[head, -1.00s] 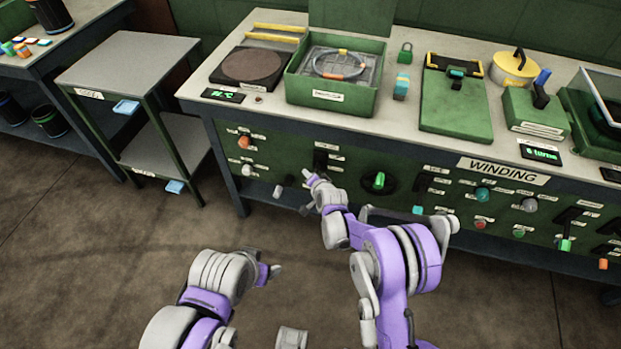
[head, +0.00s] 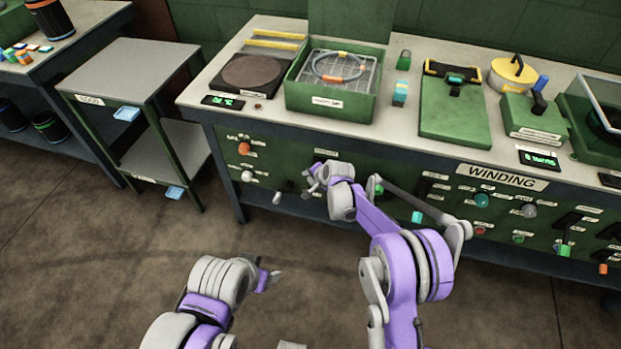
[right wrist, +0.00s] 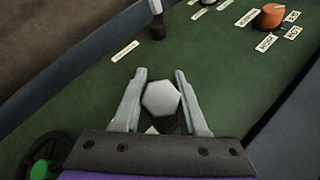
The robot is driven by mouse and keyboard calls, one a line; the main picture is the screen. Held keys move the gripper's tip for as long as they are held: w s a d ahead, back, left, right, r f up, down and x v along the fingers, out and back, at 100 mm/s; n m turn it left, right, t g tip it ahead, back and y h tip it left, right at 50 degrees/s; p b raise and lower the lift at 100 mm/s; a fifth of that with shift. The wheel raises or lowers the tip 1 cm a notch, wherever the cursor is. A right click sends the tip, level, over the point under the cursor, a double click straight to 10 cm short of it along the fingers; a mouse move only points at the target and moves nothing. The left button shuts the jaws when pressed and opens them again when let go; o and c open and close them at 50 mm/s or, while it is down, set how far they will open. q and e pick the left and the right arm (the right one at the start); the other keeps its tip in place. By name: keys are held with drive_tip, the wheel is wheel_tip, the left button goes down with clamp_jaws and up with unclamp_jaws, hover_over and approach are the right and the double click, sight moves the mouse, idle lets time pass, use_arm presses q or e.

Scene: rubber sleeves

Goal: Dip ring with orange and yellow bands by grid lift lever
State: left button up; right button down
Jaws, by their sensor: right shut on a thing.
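The ring with orange and yellow bands (head: 341,81) lies on the wire grid (head: 306,72) in the open green tank (head: 330,103). The grid shows pale and high in the tank. My right gripper (head: 313,178) is at the bench's front panel below the tank. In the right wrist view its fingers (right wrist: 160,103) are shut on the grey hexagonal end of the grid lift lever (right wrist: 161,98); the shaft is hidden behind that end. My left gripper (head: 272,279) is low in front of the bench, away from everything; its jaws are too small to read.
The panel carries several knobs and levers, including an orange knob (head: 244,147) and a grey-tipped lever (head: 278,198) close left of my right gripper. The floor in front is clear.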

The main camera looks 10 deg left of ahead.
drive_tip(key=shift+a+r, duration=0.1)
drive_tip(key=shift+r, duration=0.05)
drive_tip(key=shift+c, duration=2.2)
unclamp_jaws()
drive_tip(key=shift+w, duration=0.1)
drive_tip(key=v, duration=1)
drive_tip(key=shift+s+r, duration=0.25)
